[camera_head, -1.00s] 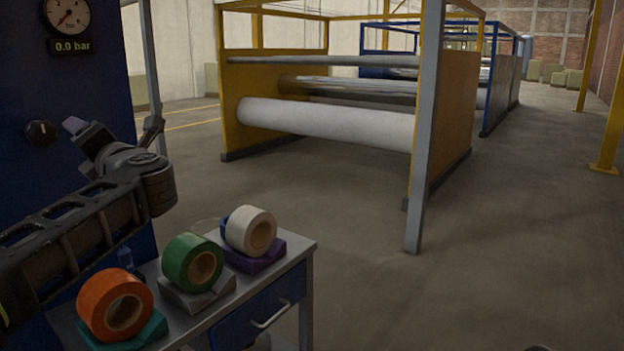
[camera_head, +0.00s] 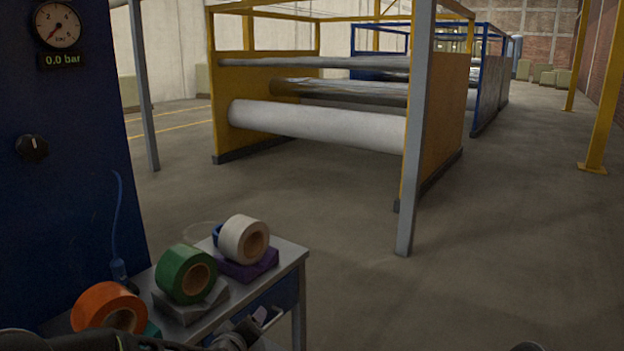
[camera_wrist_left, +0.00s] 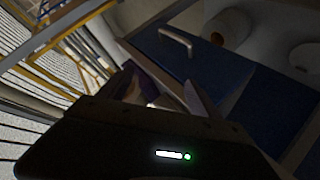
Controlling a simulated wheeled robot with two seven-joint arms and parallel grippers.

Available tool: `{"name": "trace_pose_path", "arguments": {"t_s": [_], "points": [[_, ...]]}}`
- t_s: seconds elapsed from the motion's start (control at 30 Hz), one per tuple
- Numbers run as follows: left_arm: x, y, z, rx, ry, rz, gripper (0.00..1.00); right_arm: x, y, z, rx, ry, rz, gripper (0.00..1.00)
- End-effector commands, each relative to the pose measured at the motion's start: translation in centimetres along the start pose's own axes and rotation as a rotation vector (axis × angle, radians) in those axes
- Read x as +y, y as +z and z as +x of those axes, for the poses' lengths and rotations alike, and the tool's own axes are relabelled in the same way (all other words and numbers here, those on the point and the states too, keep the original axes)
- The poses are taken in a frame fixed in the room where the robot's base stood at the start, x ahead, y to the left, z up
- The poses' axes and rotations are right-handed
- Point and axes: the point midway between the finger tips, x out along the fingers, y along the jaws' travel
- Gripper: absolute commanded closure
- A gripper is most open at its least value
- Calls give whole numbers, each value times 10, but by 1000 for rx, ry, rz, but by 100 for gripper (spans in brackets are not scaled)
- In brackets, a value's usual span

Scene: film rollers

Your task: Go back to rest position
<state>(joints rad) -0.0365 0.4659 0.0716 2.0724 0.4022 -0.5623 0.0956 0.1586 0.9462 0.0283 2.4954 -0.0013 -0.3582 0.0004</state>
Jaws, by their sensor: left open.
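My left gripper (camera_head: 264,318) is low in the head view, in front of the cart's drawer side, with my arm along the bottom edge. In the left wrist view the left gripper (camera_wrist_left: 165,88) shows its two fingers apart with nothing seen between them. The cart's blue drawer front and its handle (camera_wrist_left: 176,40) lie beyond the fingers there. My right gripper is not in view; only a small dark piece shows at the bottom edge of the head view.
The cart (camera_head: 291,258) carries orange tape (camera_head: 104,302), green tape (camera_head: 180,272) and white tape (camera_head: 243,239) on blocks. A blue panel (camera_head: 85,120) with a gauge (camera_head: 57,25) and knob (camera_head: 32,148) stands left. A grey post (camera_head: 412,170) and roller frame stand beyond. Floor is clear at right.

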Motion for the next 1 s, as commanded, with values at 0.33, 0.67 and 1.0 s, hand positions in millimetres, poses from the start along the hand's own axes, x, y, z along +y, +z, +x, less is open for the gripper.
{"name": "trace_pose_path", "arguments": {"t_s": [0.33,0.67,1.0], "points": [[-130,241,-92,-649,-104,320,26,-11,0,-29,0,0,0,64],[-197,348,-226,-1040,-174,331,26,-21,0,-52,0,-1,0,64],[-204,355,-234,-1064,-196,305,26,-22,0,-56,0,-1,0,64]]}}
